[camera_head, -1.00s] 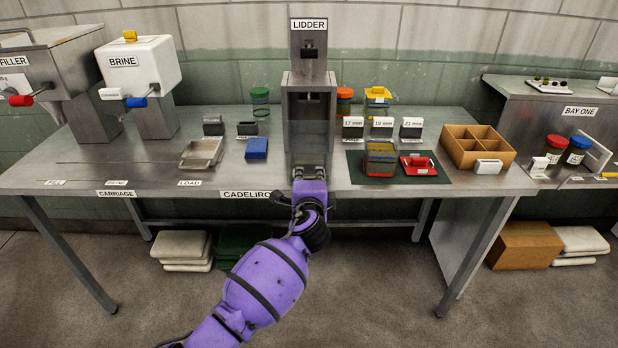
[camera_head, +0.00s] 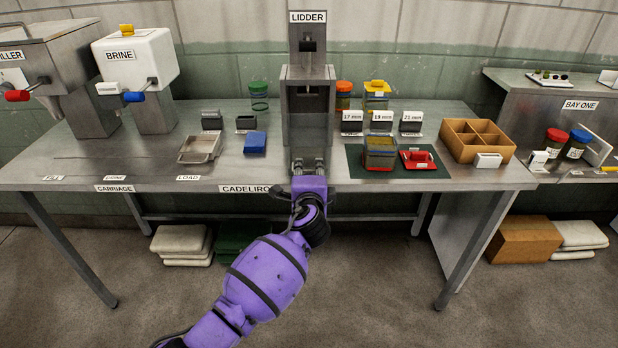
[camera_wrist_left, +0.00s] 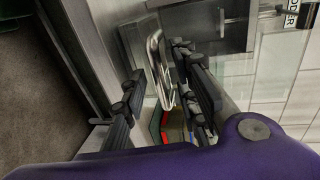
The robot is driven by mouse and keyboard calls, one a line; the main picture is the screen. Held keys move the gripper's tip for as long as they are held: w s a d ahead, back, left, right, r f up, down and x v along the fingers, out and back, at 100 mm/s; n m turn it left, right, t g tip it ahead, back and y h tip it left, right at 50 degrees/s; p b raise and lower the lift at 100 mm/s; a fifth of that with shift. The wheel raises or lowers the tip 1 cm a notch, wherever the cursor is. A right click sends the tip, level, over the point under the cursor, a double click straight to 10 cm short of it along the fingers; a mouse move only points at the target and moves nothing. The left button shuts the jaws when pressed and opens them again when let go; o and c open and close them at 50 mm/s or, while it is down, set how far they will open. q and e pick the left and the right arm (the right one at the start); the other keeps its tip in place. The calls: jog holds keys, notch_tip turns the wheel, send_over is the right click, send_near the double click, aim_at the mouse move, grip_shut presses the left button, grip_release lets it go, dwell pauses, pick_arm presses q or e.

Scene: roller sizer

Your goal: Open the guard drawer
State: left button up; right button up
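The lidder (camera_head: 307,73) is a tall grey metal machine at the back middle of the table. Its lower front bay, which I take to be the guard drawer (camera_head: 308,122), looks closed. In the left wrist view a bright metal loop handle (camera_wrist_left: 158,62) stands out from the machine front. My left gripper (camera_head: 309,165) is at the foot of the lidder, at the table's front edge. In the left wrist view its dark fingers (camera_wrist_left: 157,72) are apart, one on each side of the handle. I cannot tell whether they touch it. My right gripper is not in view.
A blue block (camera_head: 255,142) and a metal tray (camera_head: 200,148) lie left of the lidder. A green mat (camera_head: 432,171) with a jar and a red piece lies to its right. A wooden compartment box (camera_head: 478,141) stands farther right.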

pick_arm(q)
jog(key=s+r, duration=0.2)
jog(key=s, duration=0.9)
jog(key=shift+s, duration=0.35)
jog(key=shift+d+r, duration=0.1)
jog(key=shift+r, duration=0.05)
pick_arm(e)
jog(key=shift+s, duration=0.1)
